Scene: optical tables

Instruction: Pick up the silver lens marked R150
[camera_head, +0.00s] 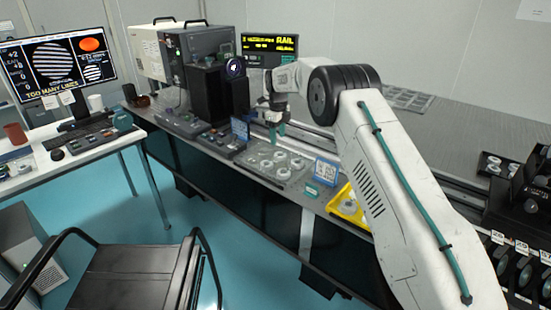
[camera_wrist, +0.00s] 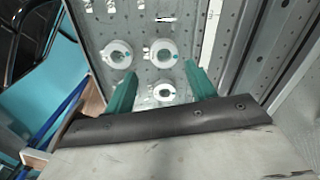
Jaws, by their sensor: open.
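Several round pale lenses (camera_head: 281,157) sit on a grey plate (camera_head: 262,179) at the front edge of the optical table. Three of them show in the wrist view: one at upper left (camera_wrist: 108,54), one at upper middle (camera_wrist: 155,53) and one lower down (camera_wrist: 157,94). The lower one appears between my fingers. Small labels stand beside the lenses, but I cannot read which one is R150. My gripper (camera_head: 275,131) is open and empty, above and behind the plate in the head view. Its green fingers (camera_wrist: 160,70) point toward the plate without visibly touching a lens.
A yellow tray (camera_head: 336,206) and a blue-white sign (camera_head: 326,170) stand right of the plate. A black instrument (camera_head: 208,95) and another blue sign (camera_head: 240,128) stand left. A metal rail runs behind. A chair (camera_head: 125,262) stands on the floor in front.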

